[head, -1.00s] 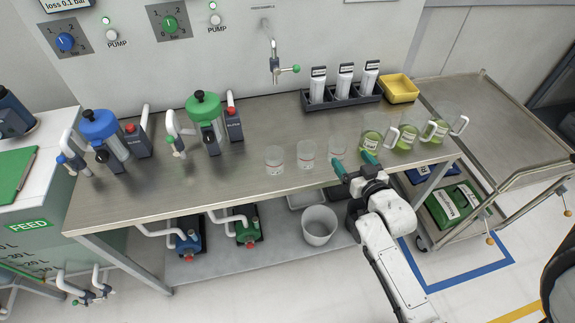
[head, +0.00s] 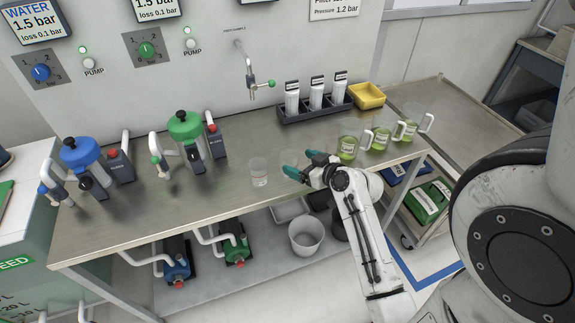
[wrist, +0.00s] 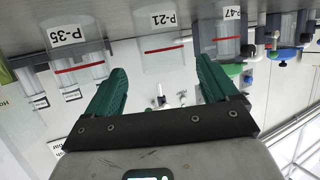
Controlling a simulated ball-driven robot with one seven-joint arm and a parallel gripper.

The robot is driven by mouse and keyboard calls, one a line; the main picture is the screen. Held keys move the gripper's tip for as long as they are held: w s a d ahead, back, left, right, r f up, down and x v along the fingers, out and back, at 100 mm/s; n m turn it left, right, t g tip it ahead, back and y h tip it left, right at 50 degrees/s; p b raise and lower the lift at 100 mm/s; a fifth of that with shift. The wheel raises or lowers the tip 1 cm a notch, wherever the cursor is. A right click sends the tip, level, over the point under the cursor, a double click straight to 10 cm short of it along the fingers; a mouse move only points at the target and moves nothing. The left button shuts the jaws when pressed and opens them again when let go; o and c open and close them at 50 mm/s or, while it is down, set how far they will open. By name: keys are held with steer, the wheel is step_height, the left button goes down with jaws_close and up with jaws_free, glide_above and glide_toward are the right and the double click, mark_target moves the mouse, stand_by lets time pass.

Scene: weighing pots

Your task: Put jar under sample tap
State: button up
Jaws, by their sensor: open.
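Clear jars with red lines stand in a row on the steel bench. The left jar (head: 258,172) is in plain view, while the others are mostly hidden behind my gripper in the head view. My gripper (head: 301,163) is open and empty at the row, with green fingers. In the wrist view, which is upside down, jar P-21 (wrist: 162,48) stands ahead between the fingers, apart from them. Jar P-35 (wrist: 70,45) and jar P-47 (wrist: 228,35) flank it. The sample tap (head: 252,82), with a green-knobbed lever, hangs from the back wall above clear bench.
Several handled beakers of green liquid (head: 378,138) stand right of my gripper. A black rack (head: 297,115) of white tubes and a yellow tray (head: 367,96) are at the back. Blue (head: 82,155) and green (head: 186,128) filter units stand left. Bench below the tap is free.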

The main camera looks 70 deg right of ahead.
mark_target(283, 156)
steer(key=x, duration=0.1)
steer(key=p+x, duration=0.1)
steer(key=x, duration=0.3)
steer(key=shift+w+a+r+p, duration=0.1)
steer(key=shift+a+r+p, duration=0.05)
steer(key=shift+r+p, duration=0.15)
steer(key=shift+w+f, duration=0.2)
steer(key=shift+c, duration=0.2)
steer(key=c, duration=1.1)
steer(key=shift+r, duration=0.1)
